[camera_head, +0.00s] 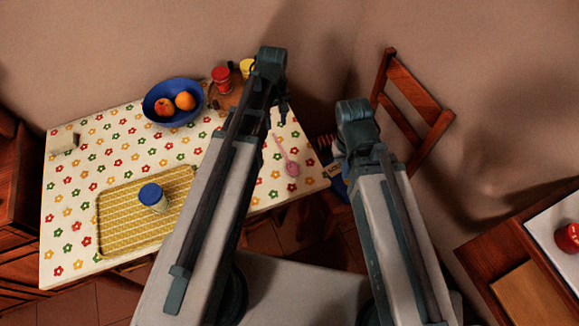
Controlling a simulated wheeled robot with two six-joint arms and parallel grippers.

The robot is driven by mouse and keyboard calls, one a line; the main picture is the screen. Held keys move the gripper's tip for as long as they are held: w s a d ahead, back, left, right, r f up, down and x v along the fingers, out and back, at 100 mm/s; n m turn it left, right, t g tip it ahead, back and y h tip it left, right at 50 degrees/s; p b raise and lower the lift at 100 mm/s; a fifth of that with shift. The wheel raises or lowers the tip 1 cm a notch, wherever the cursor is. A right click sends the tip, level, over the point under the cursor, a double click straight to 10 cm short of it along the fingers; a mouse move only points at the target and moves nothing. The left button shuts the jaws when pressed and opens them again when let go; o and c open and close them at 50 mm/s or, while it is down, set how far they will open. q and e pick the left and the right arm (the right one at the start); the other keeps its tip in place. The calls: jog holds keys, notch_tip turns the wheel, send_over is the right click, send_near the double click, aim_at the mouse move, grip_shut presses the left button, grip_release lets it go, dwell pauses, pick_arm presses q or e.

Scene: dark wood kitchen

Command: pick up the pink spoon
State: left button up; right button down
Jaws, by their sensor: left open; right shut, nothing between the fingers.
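The pink spoon (291,168) lies on the right part of the flowered tablecloth. Its bowl is toward the table's front right edge and its thin handle points up and left. My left gripper (283,115) shows as a small dark shape beside my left arm, above the handle end in the picture. It is open and appears apart from the spoon. My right arm rises to the right of the table, and its gripper is hidden behind the arm.
A blue bowl (154,94) with fruit, a red-lidded jar (221,75) and a yellow-lidded jar (246,66) stand at the back. A yellow tray (112,232) carries a blue-lidded jar (151,195). A wooden chair (415,95) stands right of the table.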

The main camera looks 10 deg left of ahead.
pick_arm(q)
jog(key=b, duration=0.4)
send_over(279, 145)
jog(key=f, duration=0.5)
jog(key=shift+a+f, duration=0.2)
jog(key=shift+a, duration=0.05)
jog(key=shift+r, duration=0.1)
jog(key=f+b, duration=0.5)
jog(key=shift+w+d+f, duration=0.1)
jog(key=shift+d+f, duration=0.1)
jog(key=shift+d, duration=0.1)
jog(key=shift+r, duration=0.1)
jog(key=shift+c, duration=0.3)
grip_shut()
